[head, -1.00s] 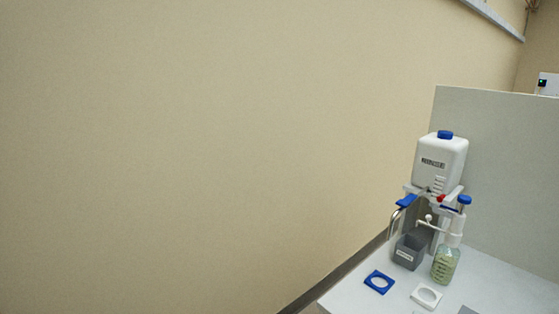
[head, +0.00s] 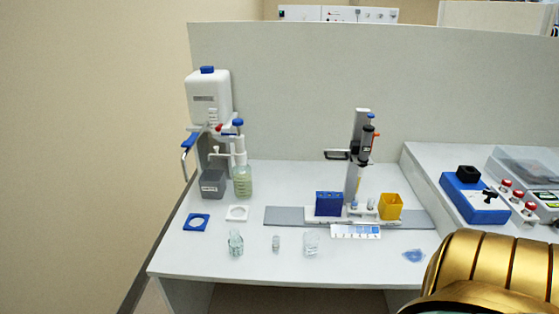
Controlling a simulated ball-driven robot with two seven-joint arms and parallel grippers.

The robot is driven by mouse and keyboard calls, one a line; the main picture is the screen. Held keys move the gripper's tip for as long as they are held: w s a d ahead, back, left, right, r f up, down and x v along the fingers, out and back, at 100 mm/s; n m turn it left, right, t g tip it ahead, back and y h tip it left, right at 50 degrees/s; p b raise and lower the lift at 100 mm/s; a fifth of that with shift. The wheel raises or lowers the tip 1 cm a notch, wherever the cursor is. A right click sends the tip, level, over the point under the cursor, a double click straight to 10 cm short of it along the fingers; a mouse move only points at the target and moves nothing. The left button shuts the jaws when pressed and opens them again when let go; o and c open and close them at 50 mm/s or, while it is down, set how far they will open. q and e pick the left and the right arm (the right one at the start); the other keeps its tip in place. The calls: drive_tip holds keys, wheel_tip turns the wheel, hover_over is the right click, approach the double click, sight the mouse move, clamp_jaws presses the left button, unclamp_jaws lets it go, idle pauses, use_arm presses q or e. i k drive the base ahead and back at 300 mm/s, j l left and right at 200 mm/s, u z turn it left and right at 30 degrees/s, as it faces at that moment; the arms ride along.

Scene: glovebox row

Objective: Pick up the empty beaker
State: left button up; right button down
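Three small clear glass vessels stand in a row near the front edge of the white bench. The right one is a wide clear glass (head: 311,242) that looks like the empty beaker, though it is too small to be sure of its contents. The middle one is a smaller glass vial (head: 276,243). The left one is a taller glass vessel (head: 235,243) with a greenish tint. Neither of my grippers is in view. A gold part of my own body fills the bottom right corner.
A white tank (head: 208,98) with blue cap, a grey bin (head: 212,184) and a dispenser bottle (head: 242,182) stand back left. A blue frame (head: 196,222) and white frame (head: 237,212) lie in front. A pipette stand (head: 354,160) and yellow box (head: 390,206) stand behind the glassware.

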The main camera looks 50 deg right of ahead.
sight(310, 246)
drive_tip(key=z, duration=1.75)
drive_tip(key=i+j+z, duration=0.2)
drive_tip(key=j+z, duration=0.25)
drive_tip(key=i+j+z, duration=0.2)
drive_tip(key=j, duration=0.25)
drive_tip(key=k, duration=0.1)
